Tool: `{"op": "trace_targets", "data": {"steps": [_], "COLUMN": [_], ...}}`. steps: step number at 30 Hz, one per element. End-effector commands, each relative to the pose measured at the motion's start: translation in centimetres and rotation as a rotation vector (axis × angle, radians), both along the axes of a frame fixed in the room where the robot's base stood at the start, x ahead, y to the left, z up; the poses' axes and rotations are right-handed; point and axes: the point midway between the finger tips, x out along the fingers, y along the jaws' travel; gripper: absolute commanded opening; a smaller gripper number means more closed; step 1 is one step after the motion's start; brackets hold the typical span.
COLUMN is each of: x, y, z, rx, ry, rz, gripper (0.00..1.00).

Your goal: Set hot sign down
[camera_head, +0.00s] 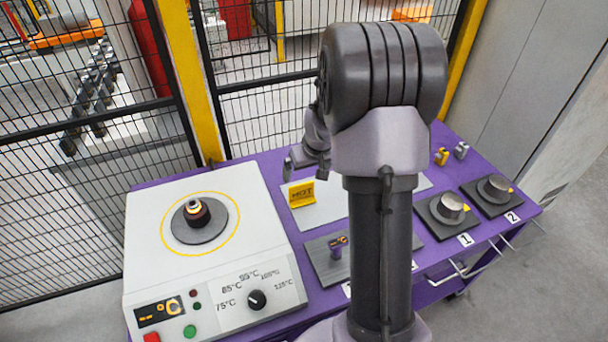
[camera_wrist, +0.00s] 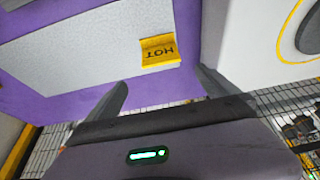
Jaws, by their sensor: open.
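The yellow hot sign (camera_head: 301,193) stands on a light grey plate (camera_head: 312,213) on the purple table, just right of the white heater. In the wrist view the sign (camera_wrist: 160,50) reads HOT upside down and sits on the pale plate (camera_wrist: 85,55), close to the plate's edge. My gripper (camera_head: 303,160) is above and behind the sign in the head view. In the wrist view my gripper (camera_wrist: 165,88) has its two fingers wide apart, with nothing between them. The sign lies beyond the fingertips, apart from them.
The white heater (camera_head: 270,235) with a dial and a ring on its round hotplate (camera_head: 200,232) stands at left. Stations 1 (camera_head: 446,208) and 2 (camera_head: 494,188) are at right. A mesh fence (camera_head: 90,190) stands behind.

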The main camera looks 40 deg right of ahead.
Motion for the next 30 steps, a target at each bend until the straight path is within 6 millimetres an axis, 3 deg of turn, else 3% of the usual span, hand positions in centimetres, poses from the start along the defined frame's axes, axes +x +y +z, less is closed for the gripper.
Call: {"op": "trace_targets", "data": {"steps": [5,8,9,11,13,15,18,22,30], "x": [-0.7,-1.5,-2.5,-5.0,-9.1,-13.7,-19.5,-23.4,-24.0], "y": [0.9,5.2,8.2,13.1,18.5,22.8,26.6,28.5,28.7], "z": [2.5,7.0,9.6,13.3,16.7,18.6,19.4,19.1,19.0], "rx": [0.002,0.028,0.049,0.09,0.144,0.198,0.263,0.311,0.319], "ry": [-0.006,-0.037,-0.054,-0.079,-0.103,-0.119,-0.13,-0.13,-0.129], "rz": [0.002,0.003,0.002,-0.003,-0.011,-0.02,-0.035,-0.05,-0.056], "gripper": [0.98,0.98,0.98,0.98,0.98,0.98,0.98,0.98,0.98]}}
